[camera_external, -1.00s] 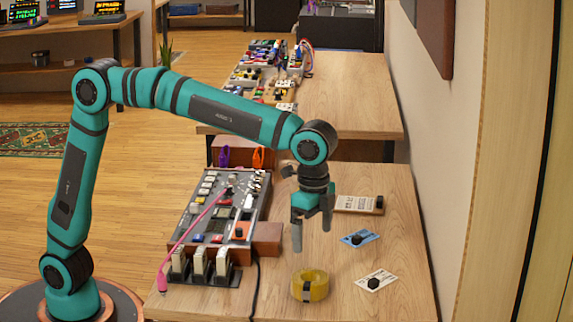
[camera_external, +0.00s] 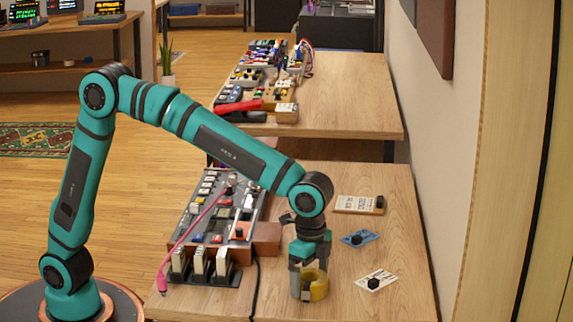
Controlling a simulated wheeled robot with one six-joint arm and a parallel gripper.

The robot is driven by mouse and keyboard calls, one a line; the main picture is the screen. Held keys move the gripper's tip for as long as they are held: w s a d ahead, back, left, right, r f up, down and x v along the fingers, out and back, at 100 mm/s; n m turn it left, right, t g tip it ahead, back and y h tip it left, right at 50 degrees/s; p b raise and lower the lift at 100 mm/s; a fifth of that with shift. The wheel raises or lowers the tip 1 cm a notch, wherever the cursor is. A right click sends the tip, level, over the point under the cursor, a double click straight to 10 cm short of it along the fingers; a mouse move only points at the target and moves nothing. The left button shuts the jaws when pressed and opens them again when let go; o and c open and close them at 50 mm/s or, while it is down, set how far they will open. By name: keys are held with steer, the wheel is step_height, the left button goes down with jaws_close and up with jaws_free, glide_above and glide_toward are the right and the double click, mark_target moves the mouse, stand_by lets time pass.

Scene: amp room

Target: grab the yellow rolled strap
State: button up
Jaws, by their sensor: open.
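The yellow rolled strap (camera_external: 319,288) lies on the near wooden table, right of the cable and near the table's front. My gripper (camera_external: 307,283) is open and pointing down at it. One finger shows in front of the strap's left side. The other finger is mostly hidden, so I cannot tell whether the fingers touch the strap. The strap's left part is covered by the gripper.
A grey panel board (camera_external: 212,220) with a pink cable (camera_external: 190,241) stands to the left. A blue card (camera_external: 357,238), a white card (camera_external: 376,281) and a white block (camera_external: 358,204) lie to the right. A second table (camera_external: 345,95) stands behind.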

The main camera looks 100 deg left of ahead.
steer(key=shift+f, duration=0.6)
steer(key=shift+c, duration=0.2)
steer(key=c, duration=1.1)
steer(key=shift+r, duration=0.1)
